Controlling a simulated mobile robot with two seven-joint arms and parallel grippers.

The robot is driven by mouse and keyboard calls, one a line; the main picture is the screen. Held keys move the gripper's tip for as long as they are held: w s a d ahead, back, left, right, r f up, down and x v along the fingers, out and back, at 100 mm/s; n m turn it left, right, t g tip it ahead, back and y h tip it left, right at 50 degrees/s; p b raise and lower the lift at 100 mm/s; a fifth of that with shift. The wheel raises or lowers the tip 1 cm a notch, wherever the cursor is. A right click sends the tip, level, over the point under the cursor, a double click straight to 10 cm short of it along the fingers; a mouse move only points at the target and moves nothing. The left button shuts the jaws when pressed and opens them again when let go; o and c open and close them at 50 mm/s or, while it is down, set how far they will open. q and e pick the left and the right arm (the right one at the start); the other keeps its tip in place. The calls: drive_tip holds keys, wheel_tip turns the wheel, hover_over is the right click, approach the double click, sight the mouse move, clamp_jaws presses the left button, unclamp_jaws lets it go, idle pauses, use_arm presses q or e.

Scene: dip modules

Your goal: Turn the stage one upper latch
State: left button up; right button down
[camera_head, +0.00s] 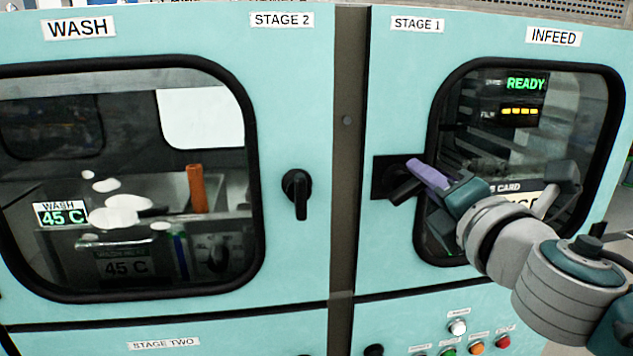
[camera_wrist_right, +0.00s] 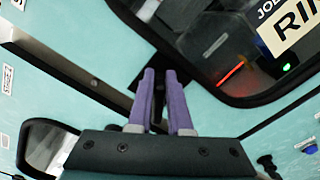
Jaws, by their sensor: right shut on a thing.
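The stage one upper latch (camera_head: 396,188) is a black handle on a dark plate at the left edge of the STAGE 1 door, level with the window's middle. It looks tilted, but the fingers partly cover it and its exact angle is hard to tell. My right gripper (camera_head: 424,174), with purple fingers, comes in from the right and is shut on this latch. In the right wrist view the two purple fingers of the right gripper (camera_wrist_right: 164,92) reach the dark latch area (camera_wrist_right: 153,66), with dark handle between them. My left gripper is not in view.
A second black latch (camera_head: 296,192) hangs straight down on the STAGE 2 door. A dark post (camera_head: 348,120) separates the doors. The infeed window (camera_head: 470,85) lies behind my right arm. Several buttons (camera_head: 477,349) sit below. The space before the left door is clear.

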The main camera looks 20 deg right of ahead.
drive_tip(key=m, duration=0.1)
drive_tip(key=f+m+b, duration=0.1)
drive_tip(key=m, duration=0.1)
drive_tip(key=shift+d+m, duration=0.15)
drive_tip(key=shift+m, duration=0.15)
drive_tip(key=shift+f+m+b, duration=0.2)
drive_tip(key=shift+m+b, duration=0.55)
drive_tip(key=shift+m, duration=0.85)
drive_tip(key=c, duration=0.8)
unclamp_jaws()
drive_tip(key=shift+c, duration=0.2)
drive_tip(key=b+v, duration=0.2)
drive_tip(key=v, duration=0.8)
